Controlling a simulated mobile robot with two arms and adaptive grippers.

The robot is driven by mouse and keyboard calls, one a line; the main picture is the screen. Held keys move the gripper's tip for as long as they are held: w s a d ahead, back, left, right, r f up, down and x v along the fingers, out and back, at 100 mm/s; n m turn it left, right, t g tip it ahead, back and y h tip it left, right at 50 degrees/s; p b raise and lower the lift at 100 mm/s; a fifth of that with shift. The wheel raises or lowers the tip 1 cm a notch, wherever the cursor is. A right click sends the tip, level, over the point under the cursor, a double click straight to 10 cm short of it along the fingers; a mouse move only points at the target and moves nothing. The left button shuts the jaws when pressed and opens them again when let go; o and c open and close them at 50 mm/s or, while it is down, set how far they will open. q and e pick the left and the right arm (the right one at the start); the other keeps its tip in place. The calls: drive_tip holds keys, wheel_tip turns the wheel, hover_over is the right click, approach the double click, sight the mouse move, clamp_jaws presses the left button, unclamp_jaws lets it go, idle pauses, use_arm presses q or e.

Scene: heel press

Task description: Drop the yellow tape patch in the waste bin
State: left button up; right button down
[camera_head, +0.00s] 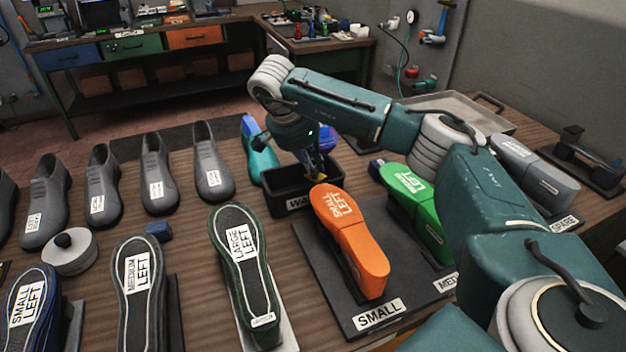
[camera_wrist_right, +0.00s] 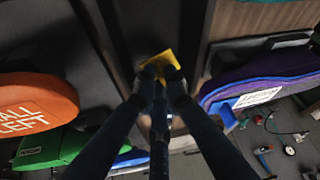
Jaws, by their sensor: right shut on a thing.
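The yellow tape patch (camera_wrist_right: 158,62) is between the fingertips of my right gripper (camera_wrist_right: 160,82) in the wrist view. In the head view the right gripper (camera_head: 318,170) points down over the black waste bin (camera_head: 277,202), and a small bit of the yellow patch (camera_head: 319,177) shows at its tips. The bin's label is partly hidden behind the orange last. In the wrist view the patch shows against the dark inside of the bin. I cannot tell exactly how high the patch is above the bin floor. My left gripper is not in view.
An orange SMALL LEFT last (camera_head: 347,235) stands close in front of the bin, with a green last (camera_head: 416,209) to its right. A teal form (camera_head: 259,155) and a purple-blue one (camera_head: 326,137) stand by the bin. Grey shoes (camera_head: 212,165) line the left.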

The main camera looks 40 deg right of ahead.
sight(311, 179)
drive_tip(key=shift+f, duration=0.55)
wheel_tip(311, 179, down, 4)
drive_tip(key=shift+r+p, duration=0.25)
drive_tip(key=shift+p, duration=0.1)
drive_tip(key=shift+f, duration=0.1)
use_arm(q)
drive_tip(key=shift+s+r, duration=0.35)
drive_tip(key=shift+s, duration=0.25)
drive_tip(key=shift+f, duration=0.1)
use_arm(e)
drive_tip(key=shift+f, duration=0.1)
drive_tip(key=c, duration=2.1)
unclamp_jaws()
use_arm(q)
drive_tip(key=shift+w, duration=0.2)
